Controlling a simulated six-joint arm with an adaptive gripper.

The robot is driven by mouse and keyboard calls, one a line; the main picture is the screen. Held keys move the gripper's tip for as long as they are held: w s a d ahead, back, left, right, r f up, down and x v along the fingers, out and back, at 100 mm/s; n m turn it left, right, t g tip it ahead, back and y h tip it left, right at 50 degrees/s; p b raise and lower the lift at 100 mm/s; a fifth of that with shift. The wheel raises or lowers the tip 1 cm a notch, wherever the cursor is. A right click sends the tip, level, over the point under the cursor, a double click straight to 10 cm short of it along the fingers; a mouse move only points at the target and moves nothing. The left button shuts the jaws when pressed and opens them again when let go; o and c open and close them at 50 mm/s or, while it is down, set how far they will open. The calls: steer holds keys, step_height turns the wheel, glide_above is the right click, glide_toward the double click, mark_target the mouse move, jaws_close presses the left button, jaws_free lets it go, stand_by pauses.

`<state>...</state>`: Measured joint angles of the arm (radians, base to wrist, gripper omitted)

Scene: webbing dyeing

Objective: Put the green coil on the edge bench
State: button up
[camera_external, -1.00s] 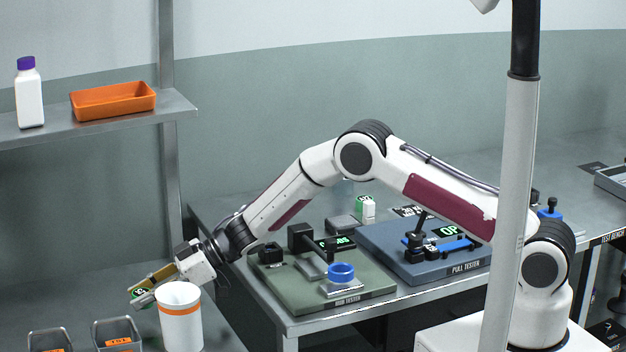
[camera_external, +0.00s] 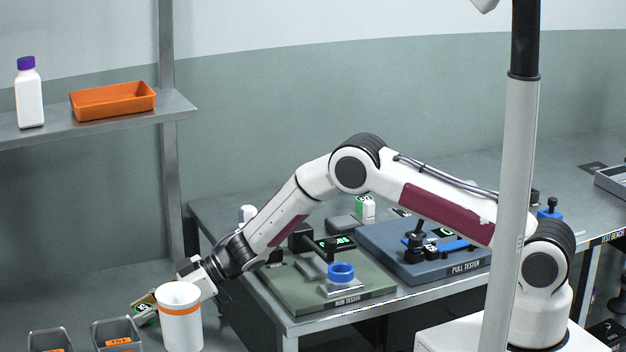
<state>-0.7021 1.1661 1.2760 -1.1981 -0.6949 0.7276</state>
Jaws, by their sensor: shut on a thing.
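My gripper (camera_external: 147,305) is low at the left, partly hidden behind a white tub with an orange band (camera_external: 181,318). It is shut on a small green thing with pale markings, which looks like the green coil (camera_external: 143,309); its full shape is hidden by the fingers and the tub. The held thing is close above the left worktop, and I cannot tell whether it touches it. No surface in view is readable as the edge bench.
Two grey bins (camera_external: 118,334) stand left of the tub. The right-hand bench (camera_external: 300,322) carries the rub tester (camera_external: 345,301) with a blue ring (camera_external: 341,271), and the pull tester (camera_external: 465,267). A shelf (camera_external: 180,103) above holds an orange tray (camera_external: 113,101) and a white bottle (camera_external: 29,97).

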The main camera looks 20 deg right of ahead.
mark_target(146, 308)
steer(key=o, duration=1.1)
steer(key=shift+d+r, duration=0.1)
steer(key=shift+r, duration=0.05)
steer(key=shift+v, duration=0.75)
steer(key=v, duration=0.3)
steer(key=shift+d+r, duration=0.1)
steer(key=shift+d, duration=0.1)
steer(key=shift+a+r, duration=0.1)
steer(key=shift+r, duration=3.35)
